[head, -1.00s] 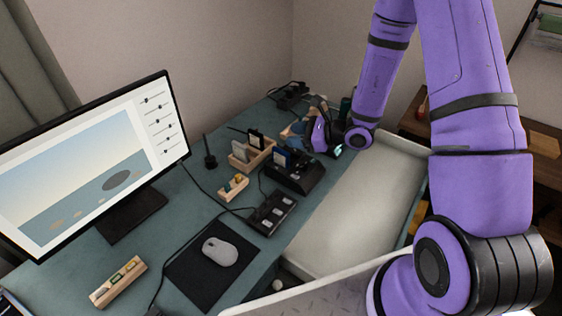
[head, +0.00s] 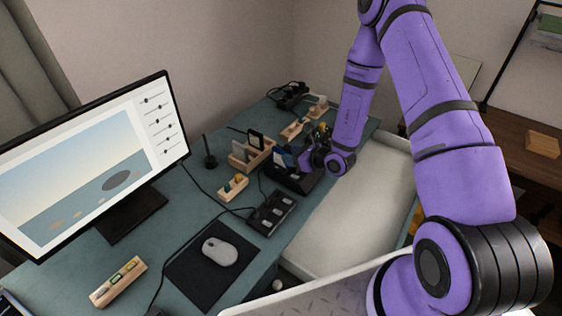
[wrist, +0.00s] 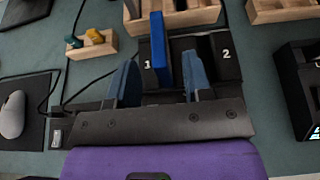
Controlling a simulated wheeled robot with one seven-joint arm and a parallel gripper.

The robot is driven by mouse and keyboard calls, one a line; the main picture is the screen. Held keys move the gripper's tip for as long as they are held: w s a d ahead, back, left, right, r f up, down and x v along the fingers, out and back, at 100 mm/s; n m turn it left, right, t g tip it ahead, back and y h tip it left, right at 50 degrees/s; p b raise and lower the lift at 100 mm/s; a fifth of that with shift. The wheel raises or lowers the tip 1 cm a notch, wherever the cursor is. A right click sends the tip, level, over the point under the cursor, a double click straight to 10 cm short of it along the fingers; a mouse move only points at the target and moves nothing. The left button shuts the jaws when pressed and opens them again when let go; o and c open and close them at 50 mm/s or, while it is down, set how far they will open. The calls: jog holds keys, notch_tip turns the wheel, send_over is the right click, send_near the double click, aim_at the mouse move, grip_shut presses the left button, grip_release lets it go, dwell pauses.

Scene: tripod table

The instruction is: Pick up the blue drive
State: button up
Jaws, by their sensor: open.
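The blue drive (wrist: 160,50) stands upright in a black two-slot dock (wrist: 228,58), on the side marked 1; slot 2 looks empty. In the head view the drive (head: 284,160) is partly visible in the dock (head: 283,180), beside my gripper (head: 308,160). In the wrist view my gripper (wrist: 160,75) is open, with its two blue-grey fingers apart. The drive appears between them, with a gap on both sides. How deep the fingers reach beside it is hard to tell.
A wooden holder (wrist: 93,46) with small sticks and a wooden rack (wrist: 185,20) are close to the dock. A black device (wrist: 300,90) stands to the right. A mouse (head: 220,251), a black hub (head: 271,212) and a monitor (head: 90,165) are further left or nearer.

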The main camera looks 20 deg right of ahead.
aim_at(273, 152)
jog(key=x, duration=0.5)
jog(key=shift+w+r, duration=0.2)
jog(key=shift+r, duration=0.05)
grip_shut()
